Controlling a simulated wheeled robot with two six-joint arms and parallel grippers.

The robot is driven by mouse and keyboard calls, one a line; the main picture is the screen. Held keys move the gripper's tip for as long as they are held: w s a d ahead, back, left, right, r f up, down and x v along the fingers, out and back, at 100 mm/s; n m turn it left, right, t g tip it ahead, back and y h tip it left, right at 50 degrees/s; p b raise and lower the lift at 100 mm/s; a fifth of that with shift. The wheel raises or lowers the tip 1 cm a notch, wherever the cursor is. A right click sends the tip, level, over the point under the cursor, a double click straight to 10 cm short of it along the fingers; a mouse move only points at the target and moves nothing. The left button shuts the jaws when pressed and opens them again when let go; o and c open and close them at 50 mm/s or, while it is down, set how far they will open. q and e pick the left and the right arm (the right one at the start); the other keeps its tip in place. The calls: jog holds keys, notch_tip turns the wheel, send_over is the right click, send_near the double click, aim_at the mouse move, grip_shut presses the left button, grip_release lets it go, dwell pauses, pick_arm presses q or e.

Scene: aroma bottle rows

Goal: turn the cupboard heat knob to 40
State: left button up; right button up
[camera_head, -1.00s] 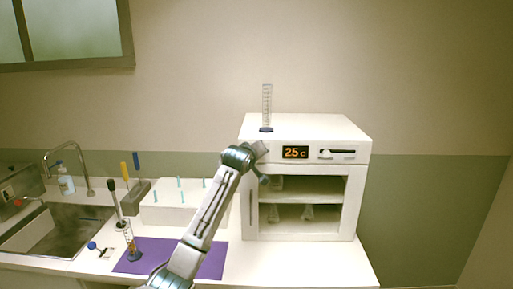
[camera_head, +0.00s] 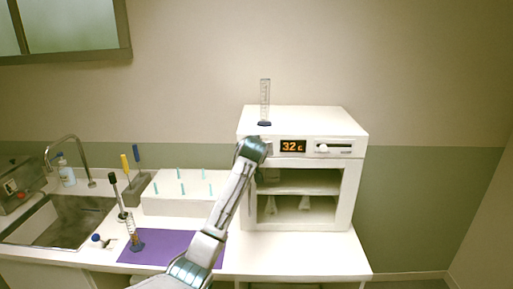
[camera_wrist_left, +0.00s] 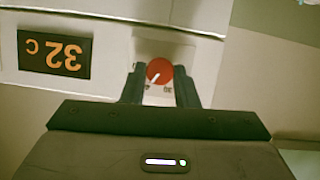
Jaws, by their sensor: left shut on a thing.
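The white cupboard (camera_head: 352,195) stands on the counter. Its display (camera_head: 292,146) reads 32 C, and the display also shows upside down in the left wrist view (camera_wrist_left: 54,54). The heat knob (camera_wrist_left: 159,70) is round and red with a white pointer line. The pointer slants toward the lower left in that view, and small scale marks sit partly hidden by the gripper. My left gripper (camera_wrist_left: 160,90) is shut on the knob, one dark finger on each side. In the head view my left arm hides the knob. My right gripper is not in view.
A measuring cylinder (camera_head: 265,103) stands on the cupboard top. A slider (camera_head: 324,148) sits right of the display. A purple mat (camera_head: 180,247), a white rack (camera_head: 185,205) and a sink (camera_head: 60,225) are to the left. The counter's right front is clear.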

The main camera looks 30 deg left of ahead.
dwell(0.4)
pick_arm(q)
jog(key=o, duration=1)
jog(key=b+v, duration=0.5)
jog(key=v, duration=0.5)
jog(key=shift+s+d+r, duration=0.2)
jog(key=shift+s, duration=0.1)
